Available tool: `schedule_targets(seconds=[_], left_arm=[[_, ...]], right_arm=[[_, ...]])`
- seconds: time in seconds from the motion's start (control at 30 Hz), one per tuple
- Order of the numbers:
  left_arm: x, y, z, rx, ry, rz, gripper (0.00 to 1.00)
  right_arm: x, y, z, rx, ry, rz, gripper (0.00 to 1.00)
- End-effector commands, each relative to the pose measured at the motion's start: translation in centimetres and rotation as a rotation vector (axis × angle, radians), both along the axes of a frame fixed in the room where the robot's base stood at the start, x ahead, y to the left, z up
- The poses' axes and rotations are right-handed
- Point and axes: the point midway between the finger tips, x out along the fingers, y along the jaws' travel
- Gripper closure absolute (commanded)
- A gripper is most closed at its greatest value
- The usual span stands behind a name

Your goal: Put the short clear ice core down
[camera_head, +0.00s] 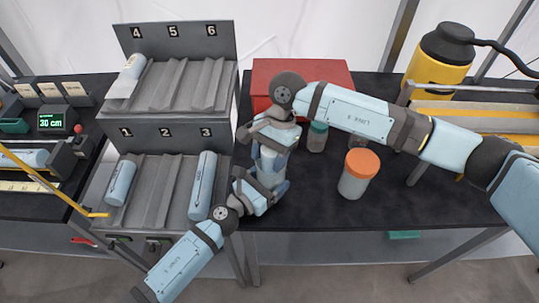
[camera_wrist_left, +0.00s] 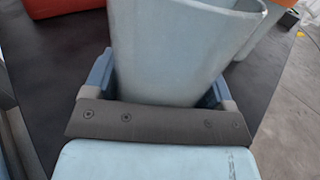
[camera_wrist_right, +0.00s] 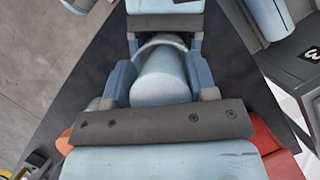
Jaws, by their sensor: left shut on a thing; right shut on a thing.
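My right gripper (camera_wrist_right: 160,92) is shut on a short pale cylinder (camera_wrist_right: 160,78), which looks like the short clear ice core. My left gripper (camera_head: 270,180) is shut on a pale, open-topped jar or sleeve (camera_wrist_left: 180,55) that stands upright over the dark table. In the right wrist view, the open rim (camera_wrist_right: 150,42) shows close to the core's end, between the left gripper's fingers. I cannot tell how far the core is inside it. In the head view, my right gripper (camera_head: 272,140) is just above the left one and hides most of the core.
A rack (camera_head: 165,195) with slots 1 to 3 holds pale cores in slots 1 (camera_head: 120,182) and 3 (camera_head: 202,185); slot 2 is empty. The upper rack (camera_head: 195,95) has a core (camera_head: 132,70) in slot 4. A red case (camera_head: 330,78) and an orange-lidded jar (camera_head: 357,178) stand nearby.

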Motion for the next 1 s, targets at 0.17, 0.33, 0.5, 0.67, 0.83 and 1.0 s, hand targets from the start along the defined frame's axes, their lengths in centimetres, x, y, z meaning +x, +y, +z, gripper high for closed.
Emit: schedule_targets(seconds=[0.17, 0.33, 0.5, 0.67, 0.83, 1.0], left_arm=[[-0.1, -0.2, 0.2, -0.003, -0.006, -0.005, 0.45], [-0.1, -0.3, 0.2, -0.003, -0.006, -0.007, 0.45], [-0.2, -0.4, 0.3, -0.004, -0.007, -0.009, 0.45], [-0.2, -0.5, 0.3, -0.005, -0.008, -0.010, 0.45], [-0.2, -0.5, 0.2, -0.004, -0.007, -0.010, 0.45], [-0.2, -0.3, 0.0, 0.000, -0.003, -0.007, 0.45]], right_arm=[[-0.1, -0.2, -1.4, -0.010, 0.006, -0.004, 0.76], [-0.1, -0.3, -2.1, -0.013, 0.008, -0.005, 0.76], [-0.1, -0.4, -2.2, -0.014, 0.007, -0.006, 0.29], [-0.1, -0.4, -2.0, -0.015, 0.006, -0.006, 0.29], [0.3, -0.6, 0.1, -0.014, 0.005, -0.006, 0.29], [1.6, -1.3, 4.2, -0.007, -0.001, -0.004, 0.22]])
